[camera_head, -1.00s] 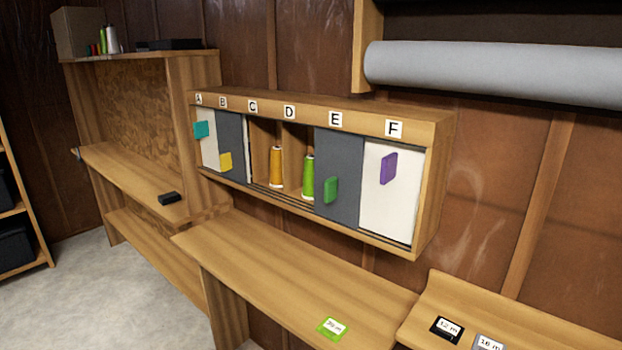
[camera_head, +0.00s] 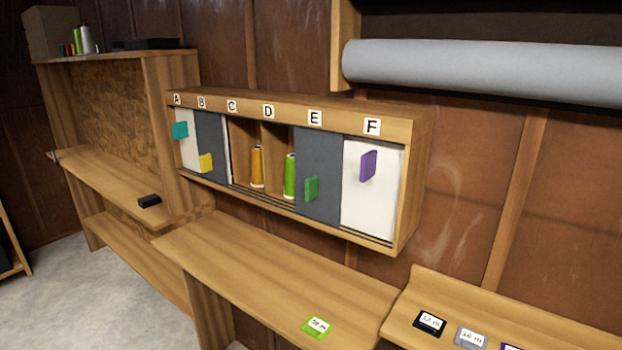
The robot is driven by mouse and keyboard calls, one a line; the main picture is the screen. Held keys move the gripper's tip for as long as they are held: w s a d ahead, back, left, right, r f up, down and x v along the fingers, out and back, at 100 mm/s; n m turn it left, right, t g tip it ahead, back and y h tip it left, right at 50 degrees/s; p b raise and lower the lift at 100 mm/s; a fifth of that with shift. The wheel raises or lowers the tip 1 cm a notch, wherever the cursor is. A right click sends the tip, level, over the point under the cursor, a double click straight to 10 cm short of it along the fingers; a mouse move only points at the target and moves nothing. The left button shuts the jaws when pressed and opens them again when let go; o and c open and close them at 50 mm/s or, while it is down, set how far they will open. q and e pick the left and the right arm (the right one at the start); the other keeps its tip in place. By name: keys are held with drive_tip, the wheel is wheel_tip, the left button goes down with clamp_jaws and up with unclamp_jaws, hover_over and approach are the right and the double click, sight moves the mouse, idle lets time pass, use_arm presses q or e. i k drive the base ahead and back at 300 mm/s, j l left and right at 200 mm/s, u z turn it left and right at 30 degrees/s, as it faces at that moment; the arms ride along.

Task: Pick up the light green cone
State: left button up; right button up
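The light green cone (camera_head: 290,176) is a thread cone standing upright in the open compartment under label D of the wall cabinet (camera_head: 408,190). It is at the right side of that compartment, close to the grey door (camera_head: 318,160) under E. An orange cone (camera_head: 257,167) stands upright to its left, under C. Neither of my grippers is in view.
Sliding doors with coloured handles cover A, B, E and F; C and D are open. A wooden table (camera_head: 240,258) below holds a green-edged tag (camera_head: 316,326). A shelf (camera_head: 440,290) at right holds several tags. A grey roll (camera_head: 480,70) hangs above right.

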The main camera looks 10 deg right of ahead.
sight(289, 188)
drive_tip(key=i+j+z, duration=0.2)
drive_tip(key=z, duration=0.3)
drive_tip(key=i+j+z, duration=0.15)
drive_tip(key=j+z, duration=0.3)
drive_tip(key=i+j+z, duration=0.2)
drive_tip(key=j, duration=0.65)
drive_tip(key=i+j+z, duration=0.2)
drive_tip(key=j, duration=0.7)
drive_tip(key=j+z, duration=0.2)
drive_tip(key=j, duration=0.7)
